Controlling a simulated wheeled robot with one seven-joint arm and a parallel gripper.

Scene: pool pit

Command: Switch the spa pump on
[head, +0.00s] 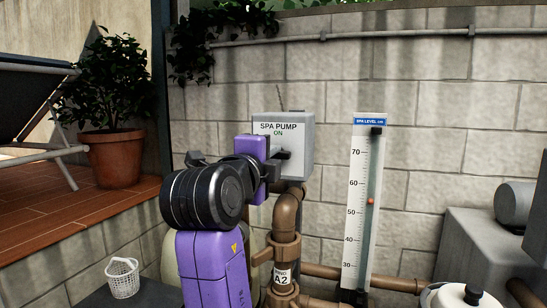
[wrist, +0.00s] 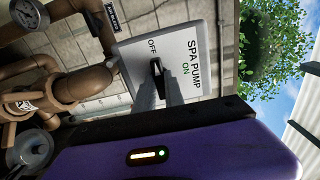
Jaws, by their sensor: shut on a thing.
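The spa pump switch box (head: 301,132) is a grey box on the block wall, with "SPA PUMP" and "ON" showing on its pale face. The wrist view shows the box (wrist: 200,30) turned sideways, with a green "ON" and a black "OFF". A small black switch lever (wrist: 156,66) stands out from its face near "OFF". My gripper (head: 279,156) is at the front of the box. Its two grey fingers (wrist: 163,84) are shut on the lever. The fingers hide part of the lever, so I cannot tell its exact setting.
A brown pipe (head: 287,220) with a valve tagged A2 runs below the box. A white spa level gauge (head: 354,200) stands to its right. A white basket (head: 122,278) and a potted plant (head: 115,158) are at left. Grey equipment (head: 480,245) stands at right.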

